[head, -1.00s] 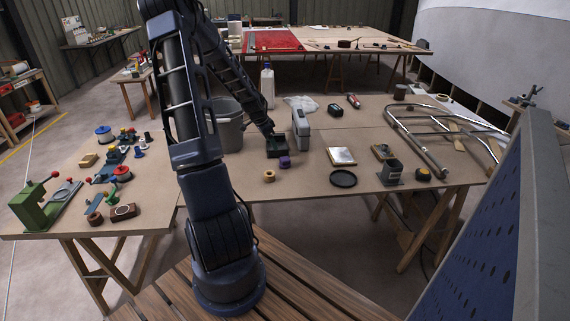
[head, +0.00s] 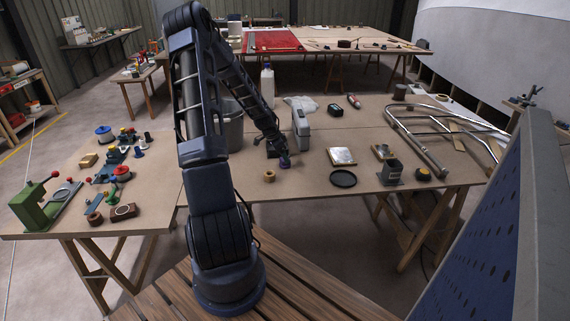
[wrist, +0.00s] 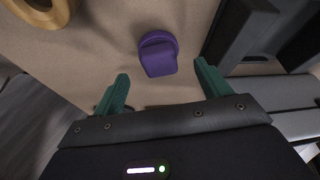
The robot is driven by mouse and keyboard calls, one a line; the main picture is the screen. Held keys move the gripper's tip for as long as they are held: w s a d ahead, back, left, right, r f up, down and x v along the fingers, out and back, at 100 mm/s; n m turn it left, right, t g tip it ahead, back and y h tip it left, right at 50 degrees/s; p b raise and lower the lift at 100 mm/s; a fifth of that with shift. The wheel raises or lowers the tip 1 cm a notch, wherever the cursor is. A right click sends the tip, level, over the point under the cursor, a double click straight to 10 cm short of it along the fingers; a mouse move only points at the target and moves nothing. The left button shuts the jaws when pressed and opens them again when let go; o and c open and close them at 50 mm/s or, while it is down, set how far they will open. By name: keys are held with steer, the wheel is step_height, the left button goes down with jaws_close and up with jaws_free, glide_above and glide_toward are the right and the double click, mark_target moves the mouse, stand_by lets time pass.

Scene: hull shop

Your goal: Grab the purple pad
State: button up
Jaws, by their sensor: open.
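The purple pad (wrist: 158,54) lies on the tan tabletop in the wrist view, a rounded disc with a blocky tab towards me. It also shows in the head view (head: 285,163), small and partly covered by my gripper. My gripper (wrist: 160,68) is open and empty, with green fingers on either side of the pad's near end. The pad sits just beyond the fingertips, roughly centred between them; neither finger appears to touch it. In the head view my gripper (head: 278,148) is low over the table, right at the pad.
A tan ring (head: 269,176) lies left of the pad. A grey case (head: 301,122) stands behind it, and a dark block (wrist: 240,35) is close to the right finger.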

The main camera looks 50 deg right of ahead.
steer(key=x, duration=0.3)
steer(key=shift+f, duration=0.4)
steer(key=c, duration=1.1)
steer(key=shift+r, duration=0.1)
